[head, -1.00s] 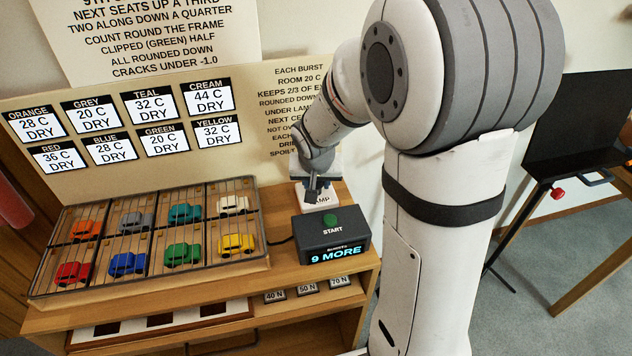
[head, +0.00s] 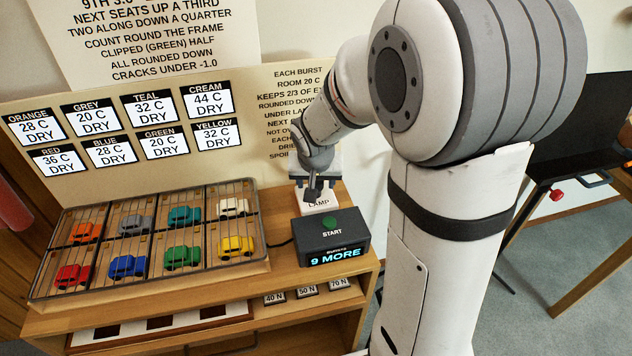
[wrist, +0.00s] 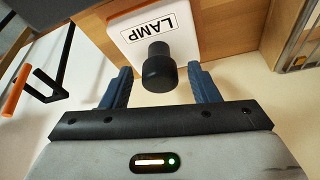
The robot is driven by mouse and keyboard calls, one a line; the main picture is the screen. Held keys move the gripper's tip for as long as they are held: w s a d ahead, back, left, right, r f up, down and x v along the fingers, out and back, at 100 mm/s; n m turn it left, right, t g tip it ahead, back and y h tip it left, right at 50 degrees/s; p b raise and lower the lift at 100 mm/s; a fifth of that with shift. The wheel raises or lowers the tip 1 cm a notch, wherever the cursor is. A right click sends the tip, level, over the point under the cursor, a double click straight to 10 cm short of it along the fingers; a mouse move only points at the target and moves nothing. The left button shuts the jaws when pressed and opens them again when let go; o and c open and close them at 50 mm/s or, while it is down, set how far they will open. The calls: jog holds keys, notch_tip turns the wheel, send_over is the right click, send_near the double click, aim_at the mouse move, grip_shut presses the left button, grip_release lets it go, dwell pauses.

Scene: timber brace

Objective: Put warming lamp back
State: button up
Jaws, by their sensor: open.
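The dark, rounded lamp (wrist: 158,68) stands at the white plate marked LAMP (wrist: 150,32) in the wrist view. My gripper (wrist: 160,86) is open, with one blue finger on each side of the lamp and a visible gap at both sides. In the head view my gripper (head: 313,190) is just above and behind the white LAMP plate (head: 319,204), at the back right of the wooden bench. There I cannot tell the lamp from the dark gripper parts.
A dark START box (head: 331,240) reading "9 MORE" sits just in front of the plate. A wire-covered rack (head: 150,275) of coloured toy cars stands to the left. Wall cards (head: 60,160) hang behind. A dark-topped stand (head: 575,125) is at the right.

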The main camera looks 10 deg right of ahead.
jog(key=p+v, duration=0.1)
jog(key=v, duration=0.9)
jog(key=s+d+n+g+y, duration=0.1)
jog(key=s+n+g, duration=0.1)
jog(key=s, duration=1.4)
jog(key=shift+s+d+f+n, duration=0.15)
jog(key=shift+s+f+n, duration=0.2)
jog(key=shift+f+n, duration=0.15)
